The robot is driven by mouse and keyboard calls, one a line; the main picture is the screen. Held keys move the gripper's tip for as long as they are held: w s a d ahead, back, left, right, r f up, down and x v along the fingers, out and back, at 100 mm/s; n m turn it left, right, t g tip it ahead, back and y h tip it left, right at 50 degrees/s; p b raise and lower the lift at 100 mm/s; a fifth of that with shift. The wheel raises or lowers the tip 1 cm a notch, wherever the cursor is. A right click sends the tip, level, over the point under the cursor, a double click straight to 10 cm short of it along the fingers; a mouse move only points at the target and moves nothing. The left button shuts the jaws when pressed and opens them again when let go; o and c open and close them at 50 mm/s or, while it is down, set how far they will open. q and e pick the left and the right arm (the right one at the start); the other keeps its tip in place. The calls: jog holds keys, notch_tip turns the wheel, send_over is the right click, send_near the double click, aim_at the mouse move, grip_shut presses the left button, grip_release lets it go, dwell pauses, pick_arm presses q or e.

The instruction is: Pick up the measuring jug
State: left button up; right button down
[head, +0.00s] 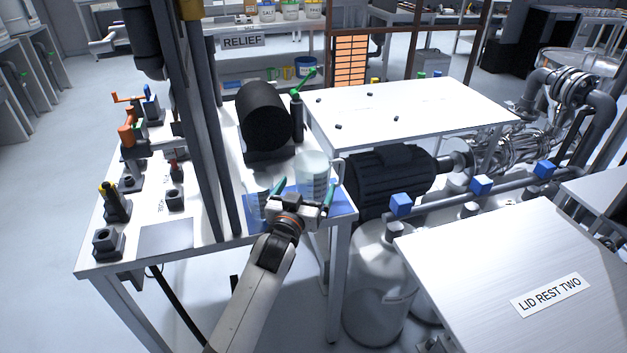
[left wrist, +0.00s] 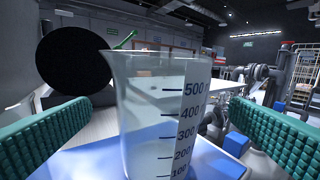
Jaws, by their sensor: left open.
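The measuring jug (head: 313,172) is a clear beaker-like vessel with dark volume marks. It stands upright on a blue mat (head: 341,207) at the right front corner of the white table. In the left wrist view the jug (left wrist: 160,115) fills the middle, with marks up to 500. My left gripper (head: 302,192) is open, its green-padded fingers to either side of the jug in the picture. Its fingers show apart from the jug's walls in the left wrist view. My right gripper is not in view.
A black cylinder (head: 264,115) lies behind the jug, beside a green-handled valve (head: 297,110). A dark motor (head: 388,178) is close on the right. Dark posts (head: 205,120) rise on the left.

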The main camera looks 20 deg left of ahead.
pick_arm(q)
jog(key=shift+w+f, duration=0.2)
jog(key=shift+w, duration=1.4)
jog(key=shift+w+f, duration=0.15)
jog(key=shift+w, duration=1.4)
jog(key=c, duration=1)
